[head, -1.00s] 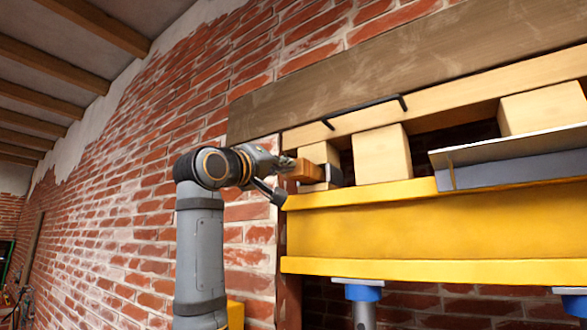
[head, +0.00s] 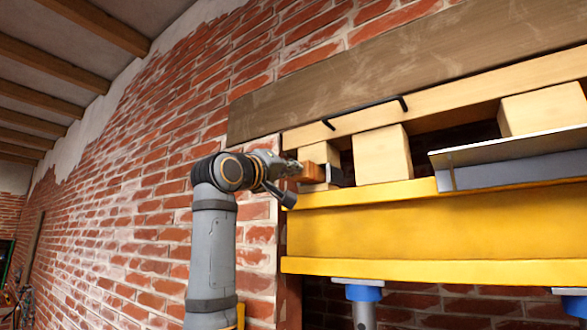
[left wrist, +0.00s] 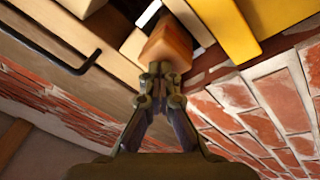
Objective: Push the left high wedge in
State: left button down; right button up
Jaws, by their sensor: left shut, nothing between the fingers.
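The left high wedge, an orange-brown wooden piece (head: 311,172), sits in the gap at the left end of the yellow beam (head: 390,235), beside a pale wooden block (head: 322,153). It also shows in the left wrist view (left wrist: 170,44), its outer end toward me. My left gripper (head: 291,168) is shut and empty. In the left wrist view its fingertips (left wrist: 158,70) are at the wedge's outer end and appear to touch it. The wedge's inner end is hidden among the blocks. My right gripper is not in view.
More pale blocks (head: 382,155) stand between the yellow beam and the pale timber (head: 450,93). A black bent bar (head: 365,108) is on that timber. A grey metal angle (head: 510,160) lies on the beam to the right. Blue-topped props (head: 363,292) stand below. Brick wall (head: 120,190) fills the left.

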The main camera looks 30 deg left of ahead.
pick_arm(q)
jog(key=shift+w, duration=0.25)
jog(key=shift+s+f, duration=0.1)
jog(key=s+b, duration=0.4)
jog(key=s, duration=0.4)
jog(key=shift+s+a, duration=0.3)
jog(key=shift+s, duration=0.05)
jog(key=shift+w, duration=0.1)
